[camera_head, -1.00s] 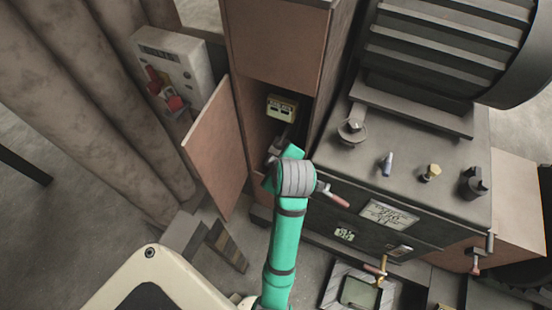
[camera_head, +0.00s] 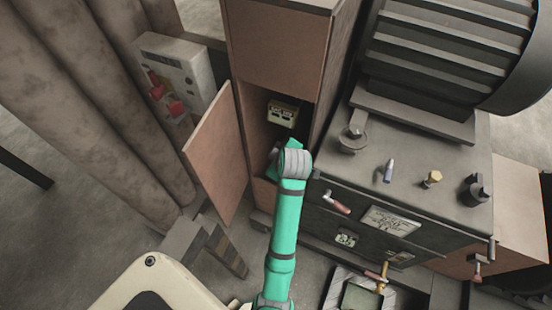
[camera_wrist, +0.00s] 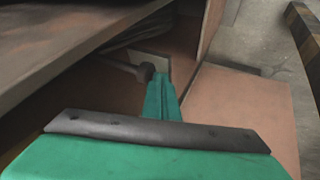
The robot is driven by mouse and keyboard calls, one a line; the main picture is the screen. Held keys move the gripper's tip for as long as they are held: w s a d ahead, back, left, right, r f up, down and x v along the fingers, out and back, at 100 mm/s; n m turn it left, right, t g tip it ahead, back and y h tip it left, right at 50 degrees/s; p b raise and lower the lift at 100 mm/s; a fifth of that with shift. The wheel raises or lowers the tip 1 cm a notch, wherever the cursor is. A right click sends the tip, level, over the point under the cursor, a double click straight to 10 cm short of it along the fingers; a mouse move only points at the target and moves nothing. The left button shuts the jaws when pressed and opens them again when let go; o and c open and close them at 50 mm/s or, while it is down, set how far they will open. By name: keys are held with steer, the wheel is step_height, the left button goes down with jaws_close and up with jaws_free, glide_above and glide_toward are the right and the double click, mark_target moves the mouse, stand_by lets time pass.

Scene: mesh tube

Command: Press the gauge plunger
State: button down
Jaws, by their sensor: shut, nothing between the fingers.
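My gripper (camera_wrist: 161,84) shows in the wrist view as green fingers shut together, with nothing between them. Its tips are close to a dark rounded knob on a rod (camera_wrist: 147,71), which stands in front of a small pale plate; I cannot tell whether they touch. This knob may be the gauge plunger, but I cannot be sure. In the head view a pale yellow box with dark windows (camera_head: 283,113) sits inside the open cabinet, above my arm. My green arm reaches into the cabinet's lower part and hides most of my gripper there.
The cabinet door (camera_head: 217,150) stands open on the left. A grey machine (camera_head: 415,165) with several knobs on top and a red-handled lever (camera_head: 337,202) stands on the right. A white panel with red switches (camera_head: 176,75) is at the upper left.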

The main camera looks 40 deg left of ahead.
steer(key=shift+w+a, duration=0.2)
steer(key=shift+w, duration=0.75)
steer(key=s+d+r, duration=0.5)
steer(key=s+r, duration=0.3)
steer(key=shift+d, duration=0.3)
